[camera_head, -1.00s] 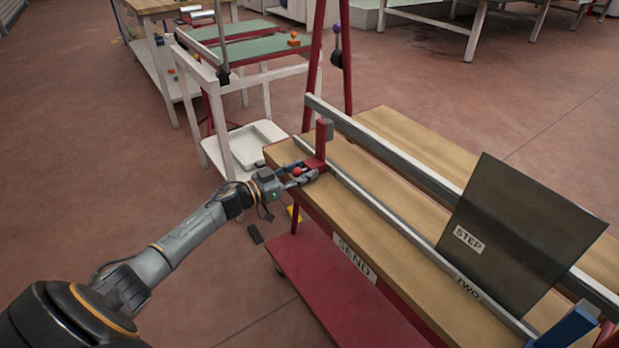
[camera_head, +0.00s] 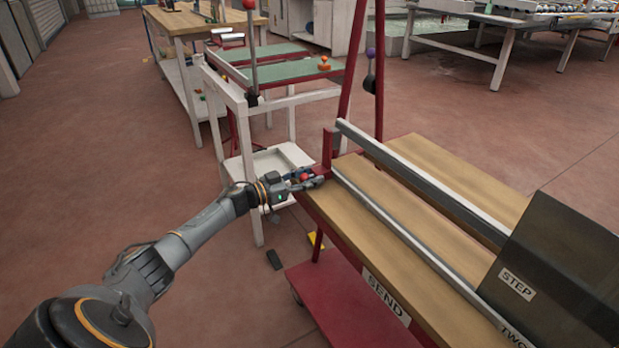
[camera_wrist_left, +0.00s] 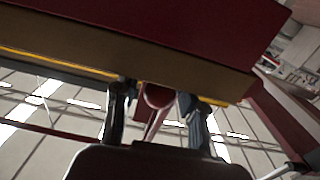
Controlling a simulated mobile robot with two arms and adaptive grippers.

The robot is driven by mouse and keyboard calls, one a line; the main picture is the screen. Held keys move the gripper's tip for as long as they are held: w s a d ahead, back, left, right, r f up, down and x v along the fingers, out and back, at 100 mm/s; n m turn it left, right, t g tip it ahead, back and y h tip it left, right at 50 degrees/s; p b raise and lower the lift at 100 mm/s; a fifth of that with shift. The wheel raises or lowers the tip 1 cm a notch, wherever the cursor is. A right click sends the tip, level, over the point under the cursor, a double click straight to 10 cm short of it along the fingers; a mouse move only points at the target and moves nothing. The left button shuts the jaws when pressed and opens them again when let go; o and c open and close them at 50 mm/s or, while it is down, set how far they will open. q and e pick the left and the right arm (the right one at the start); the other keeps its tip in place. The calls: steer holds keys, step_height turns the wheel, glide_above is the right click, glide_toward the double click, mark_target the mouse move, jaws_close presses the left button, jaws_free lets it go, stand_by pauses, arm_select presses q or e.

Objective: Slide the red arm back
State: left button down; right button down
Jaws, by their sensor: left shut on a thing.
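The red arm (camera_head: 328,150) is an upright red piece at the far left end of the workbench (camera_head: 400,215), at the end of its metal rail. A red ball knob (camera_head: 304,177) sticks out on its near side. My left gripper (camera_head: 306,182) is shut on this knob, with its fingers on either side. In the left wrist view the knob (camera_wrist_left: 158,96) shows between the two fingers, below a large red block face (camera_wrist_left: 200,25). My right gripper is not in view.
A dark panel marked STEP (camera_head: 560,275) leans on the bench at the right. A white cart (camera_head: 240,170) stands behind my left gripper, close to the bench end. A red lower shelf (camera_head: 330,295) sits under the bench. The floor at the left is open.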

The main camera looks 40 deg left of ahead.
arm_select(q)
steer(key=c, duration=1.1)
jaws_free()
steer(key=shift+a+r, duration=0.1)
steer(key=shift+a, duration=0.25)
steer(key=shift+o, duration=0.2)
steer(key=shift+w, duration=0.1)
steer(key=shift+s+a, duration=0.15)
steer(key=shift+s, duration=0.35)
steer(key=v, duration=1.1)
